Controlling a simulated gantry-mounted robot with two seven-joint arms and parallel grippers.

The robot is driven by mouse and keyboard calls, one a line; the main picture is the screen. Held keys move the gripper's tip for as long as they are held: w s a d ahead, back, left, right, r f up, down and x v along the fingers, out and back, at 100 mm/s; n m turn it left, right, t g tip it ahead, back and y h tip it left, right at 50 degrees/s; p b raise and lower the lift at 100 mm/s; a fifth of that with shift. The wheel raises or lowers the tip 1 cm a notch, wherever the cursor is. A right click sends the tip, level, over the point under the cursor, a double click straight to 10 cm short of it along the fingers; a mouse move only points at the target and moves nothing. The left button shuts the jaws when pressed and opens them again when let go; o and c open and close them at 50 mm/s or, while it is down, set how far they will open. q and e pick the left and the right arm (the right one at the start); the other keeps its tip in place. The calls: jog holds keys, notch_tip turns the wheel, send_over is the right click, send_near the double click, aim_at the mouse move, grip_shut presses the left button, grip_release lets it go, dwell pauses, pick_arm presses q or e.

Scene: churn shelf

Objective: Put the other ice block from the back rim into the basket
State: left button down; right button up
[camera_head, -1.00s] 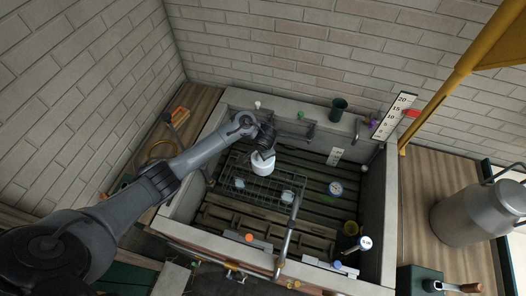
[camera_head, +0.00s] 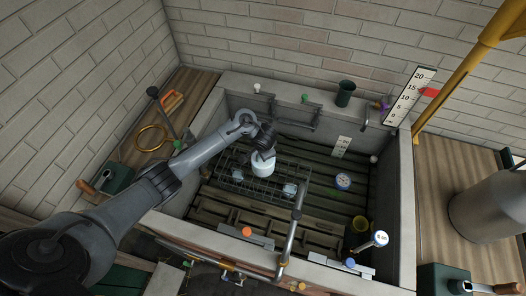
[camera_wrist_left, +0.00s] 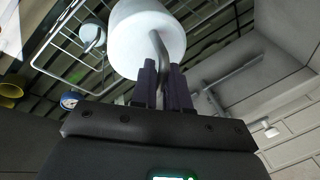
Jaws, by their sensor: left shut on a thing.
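A white, round ice block (camera_head: 263,168) with a bent grey handle is in my left gripper (camera_head: 262,150). In the left wrist view the ice block (camera_wrist_left: 145,40) hangs beyond the fingers (camera_wrist_left: 162,85), which are shut on its handle. It is over the wire basket (camera_head: 225,184) in the sunken trough; whether it touches the basket is hard to tell. My right gripper is not in view.
The back rim of the trough (camera_head: 280,92) holds a small white knob (camera_head: 257,88), a green one (camera_head: 305,98) and a dark green cup (camera_head: 345,92). A curved metal pipe (camera_head: 295,225) rises in front of the basket.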

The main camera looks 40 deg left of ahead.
pick_arm(q)
notch_tip(320, 180, down, 19)
jog(key=b, duration=1.2)
jog(key=shift+c, duration=2.4)
grip_release()
jog(key=shift+f, duration=0.1)
jog(key=shift+r, duration=0.2)
